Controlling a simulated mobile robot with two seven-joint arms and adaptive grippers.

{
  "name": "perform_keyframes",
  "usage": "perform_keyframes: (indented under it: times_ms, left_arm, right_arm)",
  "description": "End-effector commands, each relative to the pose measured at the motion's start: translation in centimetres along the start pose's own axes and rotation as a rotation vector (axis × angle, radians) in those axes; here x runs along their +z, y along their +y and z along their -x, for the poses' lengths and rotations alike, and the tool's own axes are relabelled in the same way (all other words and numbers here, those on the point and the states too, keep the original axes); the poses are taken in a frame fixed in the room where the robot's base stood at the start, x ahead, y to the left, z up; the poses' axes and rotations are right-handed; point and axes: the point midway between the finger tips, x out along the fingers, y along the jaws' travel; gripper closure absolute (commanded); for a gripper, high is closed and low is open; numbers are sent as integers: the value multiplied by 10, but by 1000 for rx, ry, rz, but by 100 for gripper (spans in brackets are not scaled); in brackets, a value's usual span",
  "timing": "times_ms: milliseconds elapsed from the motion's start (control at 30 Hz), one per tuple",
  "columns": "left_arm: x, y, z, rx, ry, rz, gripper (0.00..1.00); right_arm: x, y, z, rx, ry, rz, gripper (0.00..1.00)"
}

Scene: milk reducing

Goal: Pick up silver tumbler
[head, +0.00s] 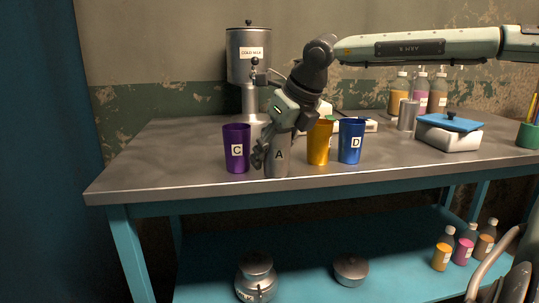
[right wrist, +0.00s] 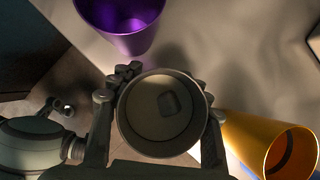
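The silver tumbler (head: 277,168), marked A, stands upright near the front edge of the table, between the purple and yellow tumblers. My right gripper (head: 268,153) reaches down to it from above, with its fingers around its upper part. In the right wrist view the tumbler (right wrist: 160,113) is seen from above, its open mouth between the two fingers of the gripper (right wrist: 160,100). Both fingers appear to press against its sides. Whether its base is off the table is hard to tell.
A purple tumbler C (head: 237,150) stands close at left; a yellow tumbler (head: 319,148) and blue tumbler D (head: 351,142) stand at right. Behind are a metal dispenser (head: 249,60) and a grey cylinder (head: 408,115). A blue-lidded white box (head: 448,137) sits at right. The table's left end is clear.

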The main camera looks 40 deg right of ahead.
Motion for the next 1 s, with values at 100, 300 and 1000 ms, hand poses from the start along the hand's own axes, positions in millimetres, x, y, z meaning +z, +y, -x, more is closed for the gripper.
perform_keyframes:
  times_ms: [100,300,1000]
  left_arm:
    - [-1,0,0,0,2,0,25]
    - [0,0,0,-1,1,0,25]
    - [3,-1,0,-2,-7,-6,25]
  right_arm:
    - [0,0,0,0,0,0,36]
    - [0,0,0,0,0,0,30]
    - [1,0,94,-2,-5,0,30]
